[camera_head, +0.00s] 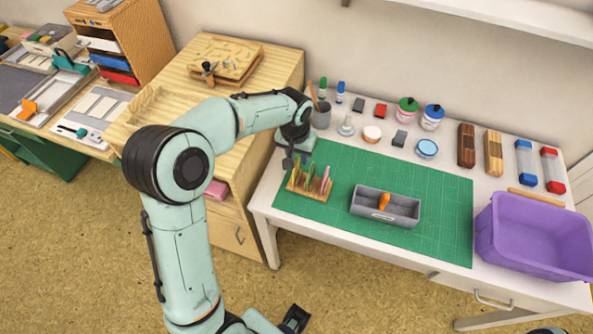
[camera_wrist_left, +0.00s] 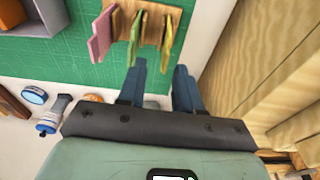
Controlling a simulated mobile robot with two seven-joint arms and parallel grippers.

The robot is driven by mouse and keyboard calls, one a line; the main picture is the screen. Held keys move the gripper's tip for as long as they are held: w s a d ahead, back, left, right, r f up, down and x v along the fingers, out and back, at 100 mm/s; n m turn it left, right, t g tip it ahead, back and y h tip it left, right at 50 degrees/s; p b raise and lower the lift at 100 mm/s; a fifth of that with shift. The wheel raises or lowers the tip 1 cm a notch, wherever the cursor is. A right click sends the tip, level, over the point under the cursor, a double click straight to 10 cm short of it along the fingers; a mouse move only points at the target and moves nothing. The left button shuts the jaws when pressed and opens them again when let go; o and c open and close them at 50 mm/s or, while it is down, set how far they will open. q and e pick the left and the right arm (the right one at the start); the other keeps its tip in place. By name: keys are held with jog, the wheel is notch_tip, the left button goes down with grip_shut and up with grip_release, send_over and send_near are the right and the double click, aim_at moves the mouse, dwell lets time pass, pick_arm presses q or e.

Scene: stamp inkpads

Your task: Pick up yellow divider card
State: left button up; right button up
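The yellow divider card (camera_head: 296,174) stands at the left end of a small wooden rack (camera_head: 303,191) on the green cutting mat. A green card (camera_head: 310,172) and a pink card (camera_head: 325,181) stand to its right in the rack. In the left wrist view, the yellow card (camera_wrist_left: 167,42) is on the right, beside the green card (camera_wrist_left: 135,36) and the pink card (camera_wrist_left: 100,36). My left gripper (camera_head: 296,160) is above the rack's left end. In the wrist view, its blue fingers (camera_wrist_left: 160,66) are apart, with the yellow card's near end around the gap; contact is unclear.
A grey tray (camera_head: 401,219) with an orange-handled item sits on the green mat (camera_head: 440,190). A purple bin (camera_head: 535,235) is at the table's right. Jars, inkpads, stamps and bottles line the back. Mat areas around the tray are clear.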

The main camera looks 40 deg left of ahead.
aim_at(296, 164)
pick_arm(q)
jog(key=shift+w+f, duration=0.1)
jog(key=shift+f, duration=0.3)
jog(key=shift+w+a+f, duration=0.1)
jog(key=shift+a+f, duration=0.05)
jog(key=shift+f, duration=0.75)
jog(key=shift+w+a+f, duration=0.1)
jog(key=shift+a+f, duration=0.1)
jog(key=shift+f, duration=0.65)
jog(key=shift+a+f, duration=0.15)
jog(key=shift+f, duration=0.75)
grip_shut()
